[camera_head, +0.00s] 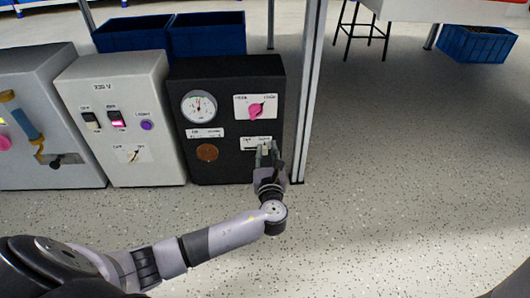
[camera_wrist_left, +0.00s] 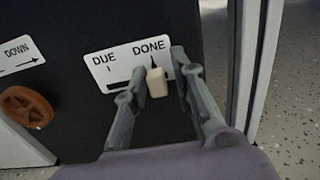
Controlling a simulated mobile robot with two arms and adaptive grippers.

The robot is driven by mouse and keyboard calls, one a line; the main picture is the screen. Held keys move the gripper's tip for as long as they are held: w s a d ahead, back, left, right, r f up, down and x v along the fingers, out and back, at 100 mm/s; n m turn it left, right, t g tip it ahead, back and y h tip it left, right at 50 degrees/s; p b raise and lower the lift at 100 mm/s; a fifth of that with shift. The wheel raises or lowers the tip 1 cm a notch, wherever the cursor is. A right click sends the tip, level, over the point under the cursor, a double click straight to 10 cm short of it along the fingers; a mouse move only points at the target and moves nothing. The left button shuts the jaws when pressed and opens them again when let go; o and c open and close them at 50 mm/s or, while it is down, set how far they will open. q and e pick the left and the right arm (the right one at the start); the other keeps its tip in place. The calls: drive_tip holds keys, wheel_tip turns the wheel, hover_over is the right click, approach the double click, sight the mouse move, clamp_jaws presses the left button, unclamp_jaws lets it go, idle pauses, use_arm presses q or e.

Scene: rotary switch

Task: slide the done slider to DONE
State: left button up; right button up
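The done slider is a small cream knob (camera_wrist_left: 156,83) on a black panel box (camera_head: 227,85). In the left wrist view it stands at the right end of its dark slot, below the word DONE on the white DUE/DONE label (camera_wrist_left: 104,59). My left gripper (camera_head: 268,150) is in front of the label in the head view. In the left wrist view its two fingers (camera_wrist_left: 158,88) stand apart, one on each side of the knob, with visible gaps to it. The gripper hides part of the slider in the head view. My right gripper is not in view.
The black box also bears a dial gauge (camera_head: 199,107), a pink rotary knob (camera_head: 256,110) and a brown round knob (camera_head: 207,152). A white switch box (camera_head: 160,171) stands to its left. A metal post (camera_head: 309,80) rises close to its right. Open floor (camera_head: 420,180) lies further right.

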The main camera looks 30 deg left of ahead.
use_arm(q)
drive_tip(key=shift+o, duration=1)
drive_tip(key=v, duration=1.2)
drive_tip(key=shift+d, duration=0.1)
